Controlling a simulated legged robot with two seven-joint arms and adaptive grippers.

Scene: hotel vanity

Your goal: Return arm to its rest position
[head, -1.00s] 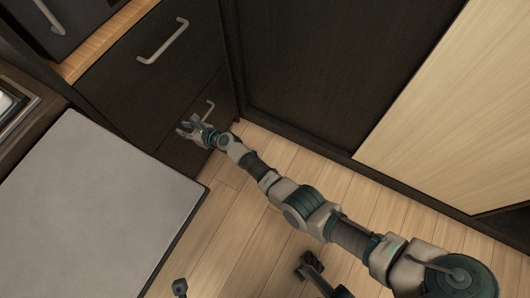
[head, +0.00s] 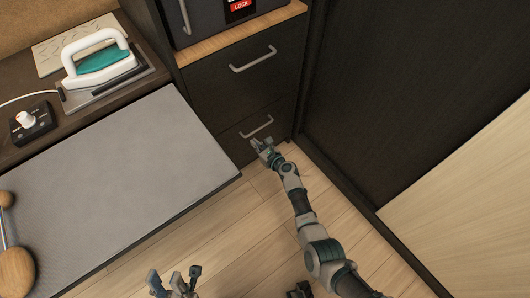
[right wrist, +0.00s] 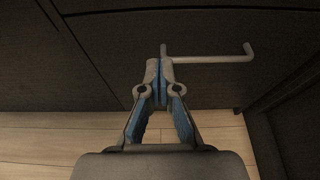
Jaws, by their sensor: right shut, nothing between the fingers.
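My right gripper (head: 262,146) is at the front of the lower dark drawer (head: 240,137), just below its metal handle (head: 257,127). In the right wrist view its fingertips (right wrist: 162,72) are together with nothing between them. They are near the left end of the handle (right wrist: 215,59); whether they touch it I cannot tell. My right arm is stretched out over the floor towards the cabinet. My left gripper (head: 175,280) is at the bottom edge of the head view, low over the floor, with its fingers apart and empty.
The grey-topped table (head: 120,170) fills the left side. An iron (head: 100,62) and a black box with a white knob (head: 31,122) are behind it. An upper drawer (head: 250,80) is shut below a dark safe (head: 215,15). A dark panel (head: 400,90) stands right; wooden floor (head: 240,235) is open.

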